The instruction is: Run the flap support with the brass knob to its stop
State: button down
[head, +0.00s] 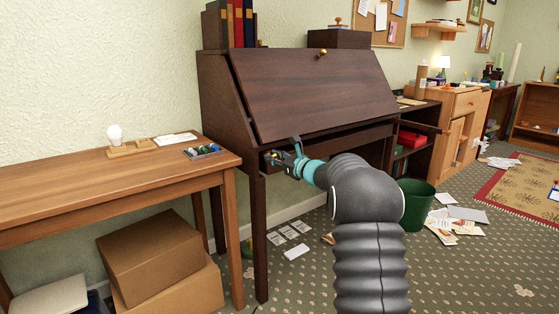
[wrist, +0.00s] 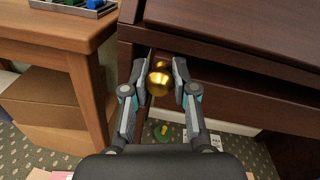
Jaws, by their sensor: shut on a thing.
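The dark wooden bureau (head: 225,105) stands against the wall with its sloping flap (head: 315,95) up. A small brass knob (head: 322,53) sits at the flap's top edge. My gripper (head: 284,160) is at the bureau's front left, just below the flap. In the wrist view, the round brass knob of the flap support (wrist: 160,80) is between my two fingertips, which are shut on it. The support itself is mostly hidden behind the knob and fingers, and I cannot tell how far out it stands.
A lighter wooden table (head: 110,177) stands close on the left, with a bulb on a stand and a small tray (head: 203,151) on it. Cardboard boxes (head: 155,250) lie beneath. A green bin (head: 416,205) stands right of my arm. Papers (head: 455,225) litter the carpet.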

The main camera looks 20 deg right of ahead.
jog(key=shift+w, duration=0.2)
jog(key=c, duration=0.9)
grip_release()
jog(key=shift+a, duration=0.1)
jog(key=v, duration=1.2)
